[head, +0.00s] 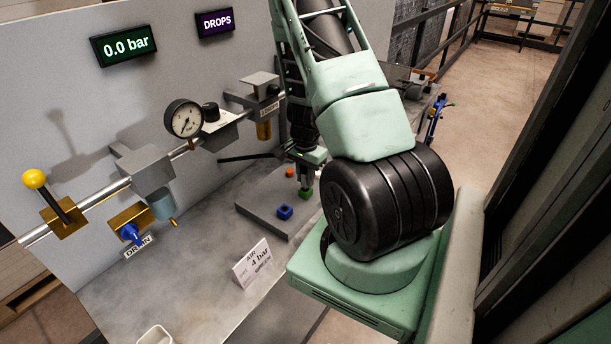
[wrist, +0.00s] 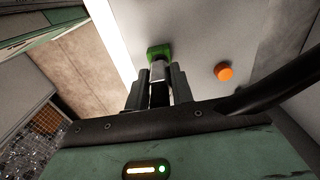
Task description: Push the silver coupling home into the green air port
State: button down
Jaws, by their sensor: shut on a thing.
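In the wrist view my gripper (wrist: 160,78) is shut on the silver coupling (wrist: 158,71), whose bright end sits between the fingers. The coupling's front end lines up with the green port and meets it in the picture. I cannot tell whether it is fully seated. In the head view the coupling is hidden by the gripper and arm.
An orange port (wrist: 224,72) and a blue port (head: 285,212) are close by on the plate. A black hose (wrist: 275,78) runs off right. A sign (head: 252,264) reads AIR 4 bar GREEN. The display (head: 124,45) shows 0.0 bar. The bench front is mostly clear.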

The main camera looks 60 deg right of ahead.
jog(key=shift+f+b, duration=0.85)
jog(key=shift+f, duration=0.15)
jog(key=c, duration=1.1)
grip_release()
jog(key=shift+r, duration=0.1)
notch_tip(320, 180, up, 17)
jog(key=shift+r+p, duration=0.15)
jog(key=shift+p, duration=0.25)
